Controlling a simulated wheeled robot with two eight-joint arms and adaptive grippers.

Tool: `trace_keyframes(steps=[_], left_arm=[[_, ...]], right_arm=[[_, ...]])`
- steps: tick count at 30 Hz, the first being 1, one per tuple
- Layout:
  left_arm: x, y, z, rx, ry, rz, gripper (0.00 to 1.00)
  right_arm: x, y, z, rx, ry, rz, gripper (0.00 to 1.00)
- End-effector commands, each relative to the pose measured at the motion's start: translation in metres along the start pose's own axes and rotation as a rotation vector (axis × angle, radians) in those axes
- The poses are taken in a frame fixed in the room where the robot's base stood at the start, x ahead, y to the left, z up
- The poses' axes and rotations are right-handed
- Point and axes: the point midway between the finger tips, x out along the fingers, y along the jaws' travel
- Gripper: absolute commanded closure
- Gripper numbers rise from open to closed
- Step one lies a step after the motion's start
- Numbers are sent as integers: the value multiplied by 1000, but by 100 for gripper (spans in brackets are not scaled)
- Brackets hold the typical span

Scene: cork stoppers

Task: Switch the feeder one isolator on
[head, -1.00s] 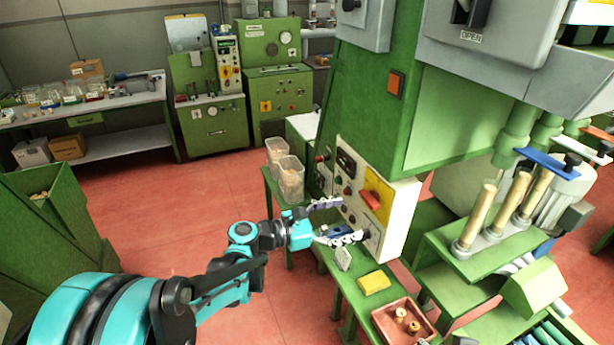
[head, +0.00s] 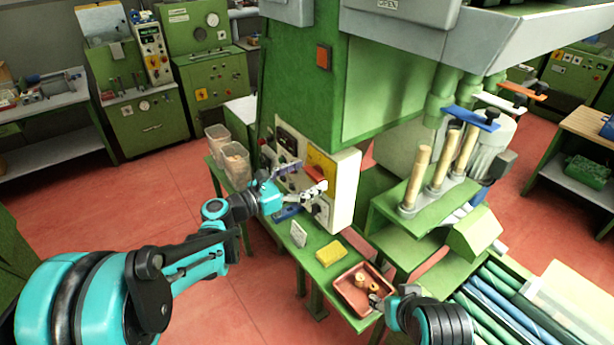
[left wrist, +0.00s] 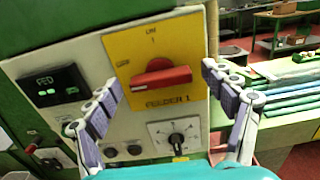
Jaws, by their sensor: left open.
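The feeder one isolator is a red handle (left wrist: 162,76) on a yellow plate (left wrist: 125,48) marked FEEDER 1, in the left wrist view. The handle lies roughly level, with a small mark at the plate's left and another at its top. In the head view the yellow plate (head: 321,162) is on the white panel of the green machine. My left gripper (head: 306,178) is open and empty in front of the panel. In the left wrist view its fingers (left wrist: 163,84) stand apart, one on each side of the handle. Contact cannot be told.
A black dial (left wrist: 177,138) is below the plate and a dark display (left wrist: 50,86) left of it. On the green bench are a yellow sponge-like block (head: 331,253), a red tray (head: 347,297) with corks, and clear tubs (head: 236,163). Part of my right arm (head: 440,322) shows below.

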Motion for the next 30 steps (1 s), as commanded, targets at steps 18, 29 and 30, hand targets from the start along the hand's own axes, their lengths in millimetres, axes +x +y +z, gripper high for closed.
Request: trace_keyframes(steps=[18, 29, 30], left_arm=[[0, 0, 0, 32, 0, 1, 67], [0, -1, -1, 260, 0, 1, 67], [0, -1, -1, 297, 0, 1, 67]], right_arm=[[1, 0, 1, 0, 0, 0, 51], [7, 0, 5, 0, 0, 0, 51], [8, 0, 6, 0, 0, 0, 51]])
